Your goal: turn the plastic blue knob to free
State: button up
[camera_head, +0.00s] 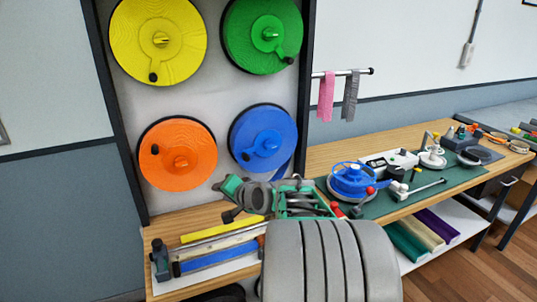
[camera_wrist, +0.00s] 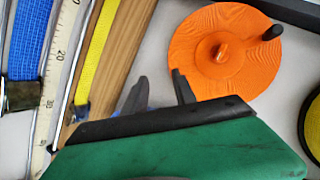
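The blue knob (camera_head: 266,141) sits in the middle of a round blue disc (camera_head: 248,122) at the lower right of the wall panel. A small black handle (camera_head: 246,156) is at the disc's lower left. My gripper (camera_head: 221,201) is below and left of the blue disc, apart from it. In the wrist view my gripper (camera_wrist: 158,87) is open, with nothing seen between its two dark fingers. The blue disc and knob are not recognisable in the wrist view; the orange disc (camera_wrist: 205,30) is ahead there.
The panel also carries yellow (camera_head: 185,25), green (camera_head: 245,20) and orange (camera_head: 200,135) discs with knobs. Below lie yellow and blue straps (camera_head: 218,258) on a wooden bench. A blue-topped device (camera_head: 352,181) and tools stand right on a green mat. Two cloths (camera_head: 326,97) hang from a rail.

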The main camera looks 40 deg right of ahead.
jog(key=d+r+m+t+h, duration=0.2)
jog(key=d+m+t, duration=0.15)
jog(key=d, duration=0.75)
jog(key=m+t+h, duration=0.2)
jog(key=m+h, duration=0.1)
jog(key=m, duration=0.3)
send_near(272, 148)
jog(key=w, duration=0.1)
jog(key=shift+g, duration=0.25)
jog(key=x, duration=0.4)
jog(key=p+x, duration=0.1)
jog(key=x, duration=0.2)
jog(key=shift+r, duration=0.3)
jog(key=shift+w+d, duration=0.15)
jog(key=shift+w, duration=0.05)
jog(key=shift+c, duration=0.3)
grip_shut()
